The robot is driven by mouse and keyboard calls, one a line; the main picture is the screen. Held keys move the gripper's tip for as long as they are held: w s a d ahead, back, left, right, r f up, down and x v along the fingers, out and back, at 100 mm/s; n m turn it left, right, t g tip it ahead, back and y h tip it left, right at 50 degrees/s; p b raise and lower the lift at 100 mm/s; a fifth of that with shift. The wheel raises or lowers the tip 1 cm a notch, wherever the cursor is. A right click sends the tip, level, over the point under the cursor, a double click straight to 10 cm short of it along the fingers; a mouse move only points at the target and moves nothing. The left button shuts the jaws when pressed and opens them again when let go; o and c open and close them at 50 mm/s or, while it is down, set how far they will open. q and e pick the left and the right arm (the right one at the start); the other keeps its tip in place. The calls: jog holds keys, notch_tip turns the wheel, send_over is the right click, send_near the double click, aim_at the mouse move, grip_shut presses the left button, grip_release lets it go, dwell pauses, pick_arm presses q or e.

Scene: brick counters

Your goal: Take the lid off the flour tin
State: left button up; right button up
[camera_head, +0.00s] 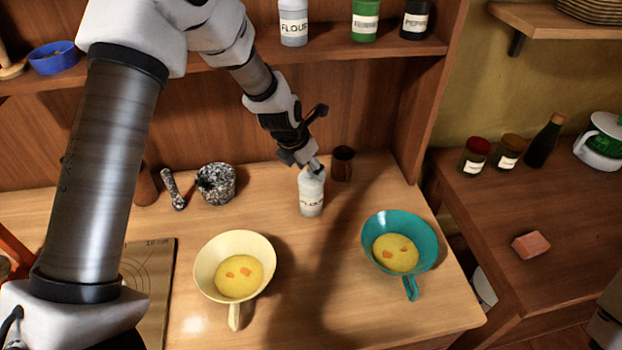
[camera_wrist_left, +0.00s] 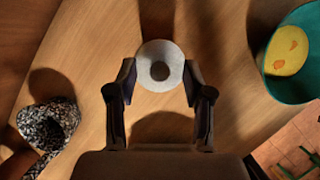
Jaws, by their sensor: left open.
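A white tin (camera_head: 311,197) with a dark label, hard to read from here, stands upright on the wooden counter. Its round pale top with a darker round knob (camera_wrist_left: 160,71) shows from above in the left wrist view. My left gripper (camera_head: 312,165) is open at the top of the tin. In the wrist view its fingers (camera_wrist_left: 159,80) stand either side of the top's near edge, apart from the knob. The head view partly hides the tin's top behind the gripper. Another white tin labelled FLOUR (camera_head: 293,22) stands on the shelf. My right gripper is not in view.
A brown cup (camera_head: 342,163) stands close behind the tin, to the right. A stone mortar (camera_head: 216,184) is to the left. A cream pan (camera_head: 234,256) and a teal pan (camera_head: 421,229) holding yellow food sit in front. The shelf (camera_head: 340,52) runs behind my arm.

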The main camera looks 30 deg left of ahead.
pick_arm(q)
jog(key=shift+w+f, duration=0.35)
jog(key=shift+f, duration=0.05)
jog(key=shift+s+r, duration=0.15)
jog(key=shift+s, duration=0.15)
grip_shut()
jog(key=shift+w, duration=0.1)
jog(key=shift+r, duration=0.1)
